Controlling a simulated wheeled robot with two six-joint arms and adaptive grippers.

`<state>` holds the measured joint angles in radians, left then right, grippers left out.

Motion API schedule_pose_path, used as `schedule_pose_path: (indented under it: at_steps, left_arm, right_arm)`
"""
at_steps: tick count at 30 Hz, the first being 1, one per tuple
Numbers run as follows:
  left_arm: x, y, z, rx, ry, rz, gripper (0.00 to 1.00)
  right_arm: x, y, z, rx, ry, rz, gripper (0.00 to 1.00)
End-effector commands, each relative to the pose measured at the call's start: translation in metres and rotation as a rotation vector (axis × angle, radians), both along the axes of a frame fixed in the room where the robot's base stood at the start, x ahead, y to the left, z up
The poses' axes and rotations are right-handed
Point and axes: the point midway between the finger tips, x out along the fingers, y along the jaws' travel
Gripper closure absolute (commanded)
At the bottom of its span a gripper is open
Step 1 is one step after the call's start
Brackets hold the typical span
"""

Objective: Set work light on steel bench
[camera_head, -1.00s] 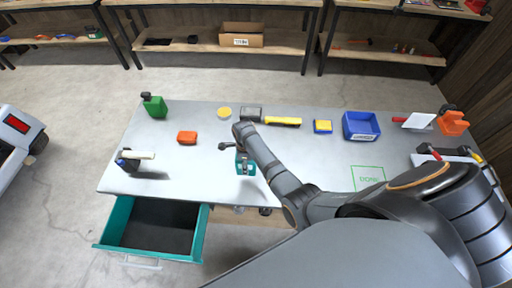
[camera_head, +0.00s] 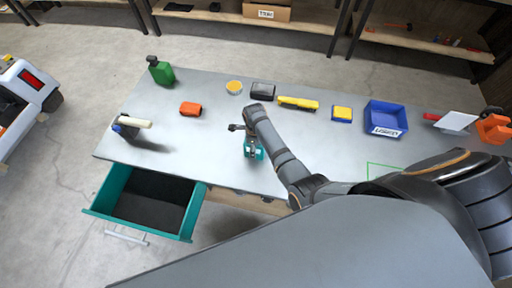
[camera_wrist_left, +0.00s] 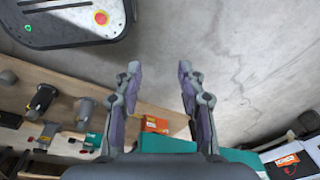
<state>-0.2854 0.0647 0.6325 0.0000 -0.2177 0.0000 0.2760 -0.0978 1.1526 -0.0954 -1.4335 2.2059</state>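The teal thing that I take to be the work light (camera_head: 260,153) is at the front middle of the grey steel bench (camera_head: 215,150). My right gripper (camera_head: 252,143) reaches down over it and appears shut on it, with its fingers hiding part of it. Whether the light touches the bench top is too small to tell. A green outlined area (camera_head: 384,168) is on the bench to the right, partly hidden by my right arm. My left gripper (camera_wrist_left: 158,75) is open and empty in the left wrist view; the head view does not show it.
Bench items include an orange box (camera_head: 190,109), a green bottle (camera_head: 161,71), a yellow level (camera_head: 298,103) and a blue bin (camera_head: 386,117). A teal drawer (camera_head: 150,200) stands open at the front left. A white vehicle (camera_head: 25,95) stands left.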

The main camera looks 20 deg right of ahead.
Motion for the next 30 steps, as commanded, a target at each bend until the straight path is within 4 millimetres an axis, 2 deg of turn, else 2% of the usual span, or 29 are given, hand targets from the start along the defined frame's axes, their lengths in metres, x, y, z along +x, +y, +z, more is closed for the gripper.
schedule_pose_path:
  at_steps: [4, 5, 10, 19, 22, 26, 30]
  left_arm:
    - [-0.01, 0.004, -0.002, 0.005, 0.015, 0.0, 0.6]
    - [-0.013, 0.006, -0.002, 0.008, 0.02, -0.002, 0.6]
    - [-0.024, 0.016, -0.002, 0.02, 0.037, -0.004, 0.6]
    - [-0.022, 0.013, -0.001, 0.017, 0.034, -0.004, 0.6]
    - [-0.02, 0.012, 0.0, 0.014, 0.032, -0.003, 0.6]
    - [-0.018, 0.011, 0.001, 0.013, 0.029, -0.003, 0.6]
    - [-0.017, 0.011, -0.001, 0.013, 0.027, -0.003, 0.6]
  right_arm:
    - [0.0, 0.0, -0.002, 0.001, 0.002, 0.0, 1.0]
    - [-0.001, 0.0, -0.003, 0.001, 0.002, 0.0, 0.38]
    - [0.0, 0.0, -0.002, 0.001, 0.002, 0.0, 0.15]
    - [0.0, 0.001, -0.001, 0.001, 0.0, 0.0, 0.15]
    - [0.0, 0.001, 0.006, 0.002, -0.001, 0.0, 0.15]
    - [0.001, 0.001, 0.031, 0.002, -0.004, 0.001, 0.15]
    - [0.001, 0.001, 0.066, 0.004, -0.005, 0.001, 0.15]
